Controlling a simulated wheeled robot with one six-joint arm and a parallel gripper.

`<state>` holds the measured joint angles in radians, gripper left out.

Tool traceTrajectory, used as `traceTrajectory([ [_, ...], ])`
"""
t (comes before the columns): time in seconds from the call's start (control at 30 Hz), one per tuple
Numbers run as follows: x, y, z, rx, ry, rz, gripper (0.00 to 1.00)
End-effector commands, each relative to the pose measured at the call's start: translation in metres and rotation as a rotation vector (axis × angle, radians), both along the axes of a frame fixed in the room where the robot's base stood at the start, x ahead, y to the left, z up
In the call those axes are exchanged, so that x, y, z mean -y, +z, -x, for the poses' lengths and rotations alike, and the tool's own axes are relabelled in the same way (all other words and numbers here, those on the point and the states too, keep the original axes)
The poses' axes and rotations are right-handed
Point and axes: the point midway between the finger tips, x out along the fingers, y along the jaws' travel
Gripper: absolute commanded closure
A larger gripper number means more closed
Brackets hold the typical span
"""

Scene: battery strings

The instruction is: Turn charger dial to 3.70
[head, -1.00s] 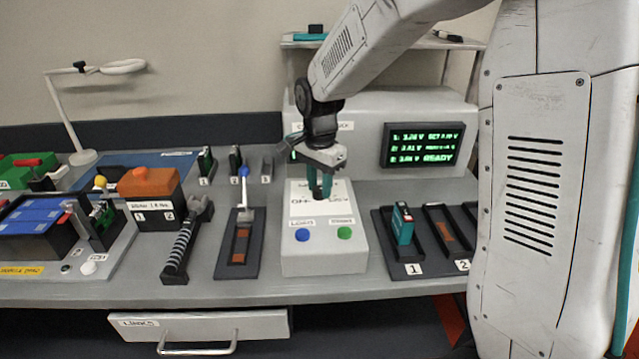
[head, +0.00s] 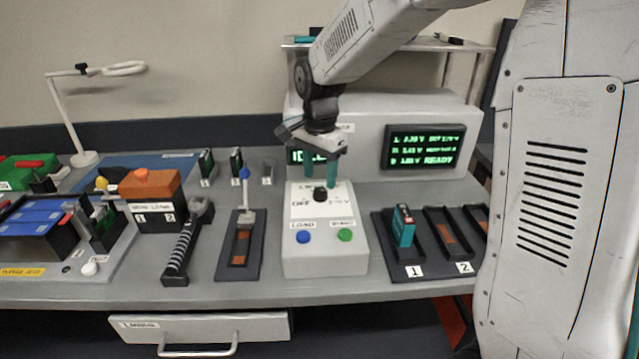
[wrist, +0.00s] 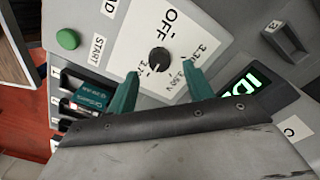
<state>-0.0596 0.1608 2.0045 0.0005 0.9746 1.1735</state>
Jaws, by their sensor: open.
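The charger (head: 325,258) is a light grey box with a white dial plate, a blue LOAD button (head: 303,237) and a green START button (head: 345,235). Its black dial (head: 320,194) sits on the plate; the wrist view shows the dial (wrist: 159,61) with OFF and printed voltage marks around it, some partly hidden by my fingers. I cannot tell exactly which mark it points to. My gripper (head: 321,172) is open and empty just above and behind the dial, its teal fingers apart. In the wrist view the fingertips (wrist: 158,70) are near the dial, not closed on it.
A green-lettered screen (head: 424,147) reads READY on one line; a smaller display behind my gripper reads IDLE. A tray with a teal battery (head: 403,226) stands right of the charger.

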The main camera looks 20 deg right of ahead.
Motion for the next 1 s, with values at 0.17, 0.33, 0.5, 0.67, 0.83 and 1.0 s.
traceTrajectory([
  [0.17,-0.001,0.028,0.0,0.002,0.0,0.0,0.49],
  [0.33,-0.001,0.04,0.0,0.0,0.001,0.0,0.49],
  [0.5,-0.001,0.041,0.0,-0.001,0.001,0.0,0.49],
  [0.67,-0.001,0.041,0.0,-0.001,0.001,0.0,0.49],
  [0.83,-0.001,0.041,0.0,-0.001,0.014,0.0,0.49],
  [1.0,0.0,0.035,0.008,-0.029,0.16,0.0,0.49],
])
